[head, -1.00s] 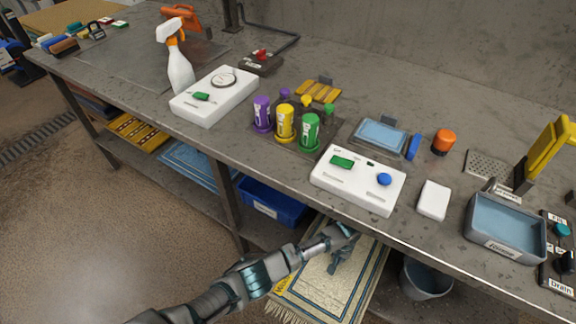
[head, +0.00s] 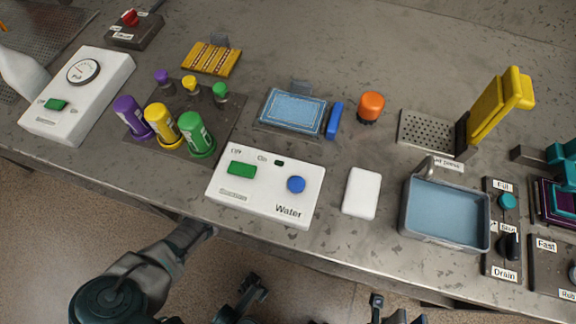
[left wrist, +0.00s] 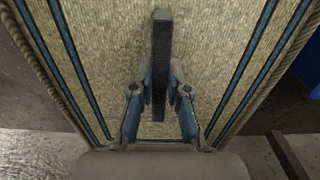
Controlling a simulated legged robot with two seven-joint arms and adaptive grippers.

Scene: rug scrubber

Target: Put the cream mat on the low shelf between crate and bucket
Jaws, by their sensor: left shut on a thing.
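The cream mat (left wrist: 100,40), with blue border stripes and corded edges, fills most of the left wrist view. My left gripper (left wrist: 160,95) is shut on it, with its blue fingers on either side of a dark upright bar at the mat's middle. In the head view my left arm reaches under the bench's front edge, and the gripper and mat are hidden there. A blue thing, probably the crate (left wrist: 311,68), shows at the right edge of the left wrist view. The low shelf and bucket are not visible in the head view. Dark parts at its bottom edge may be my right gripper (head: 245,295); its opening is unclear.
The bench (head: 100,180) overhangs the area where my left arm reaches. On it stand a white Water box (head: 265,205), coloured bottles (head: 162,125), a white block (head: 360,193) and a grey basin (head: 445,215). Bare floor shows along the front.

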